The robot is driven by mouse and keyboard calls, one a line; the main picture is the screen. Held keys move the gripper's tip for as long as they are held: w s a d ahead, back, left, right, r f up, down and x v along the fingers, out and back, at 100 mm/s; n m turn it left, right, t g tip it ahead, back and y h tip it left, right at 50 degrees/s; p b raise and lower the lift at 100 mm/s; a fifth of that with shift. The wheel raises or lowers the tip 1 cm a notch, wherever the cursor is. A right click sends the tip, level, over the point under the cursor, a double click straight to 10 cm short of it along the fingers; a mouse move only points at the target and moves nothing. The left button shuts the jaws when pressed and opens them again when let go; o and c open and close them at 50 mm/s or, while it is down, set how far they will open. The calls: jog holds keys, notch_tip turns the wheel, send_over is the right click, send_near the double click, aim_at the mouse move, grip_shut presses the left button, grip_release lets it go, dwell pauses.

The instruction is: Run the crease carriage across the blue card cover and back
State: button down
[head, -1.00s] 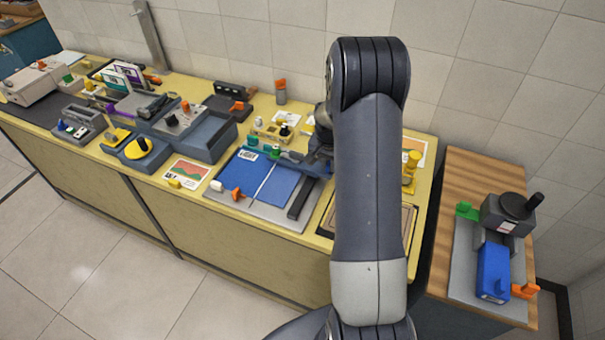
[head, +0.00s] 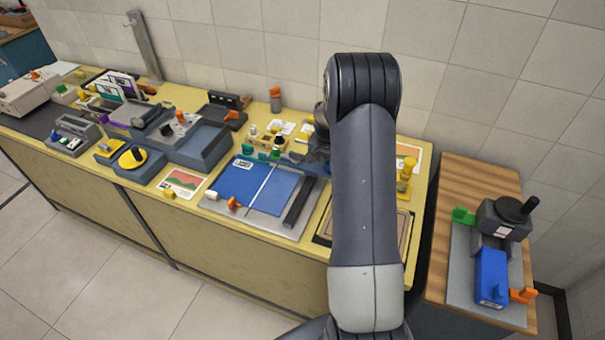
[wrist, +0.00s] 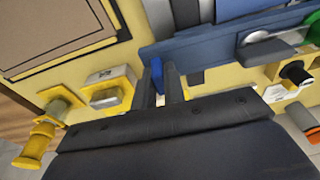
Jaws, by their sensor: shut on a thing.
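The blue card cover (head: 235,181) lies flat on a grey board, with a thin pale line across its right part. A dark bar, which looks like the crease carriage (head: 299,203), runs front to back at the cover's right side. My gripper (head: 319,160) is at the board's back right, partly hidden by my arm. In the wrist view my gripper (wrist: 165,78) is shut on a small upright blue tab (wrist: 157,74) beside a long blue rail (wrist: 205,44). The tab's link to the carriage is hidden.
A white knob (head: 212,195) and an orange knob (head: 232,203) sit at the board's front left. Several small devices stand behind and left. A yellow post (head: 405,178) stands right of my arm, and also shows in the wrist view (wrist: 37,140).

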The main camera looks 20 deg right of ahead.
jog(key=shift+s+f, duration=0.15)
jog(key=shift+f, duration=0.55)
jog(key=shift+w+d, duration=1.2)
jog(key=c, duration=1.8)
grip_release()
jog(key=shift+o, duration=0.8)
jog(key=shift+w+r+p, duration=0.2)
jog(key=shift+r+p, duration=0.2)
jog(key=shift+r, duration=0.4)
jog(key=shift+w+d+r+p, duration=0.15)
jog(key=shift+r+p, duration=0.65)
jog(key=shift+r, duration=1.1)
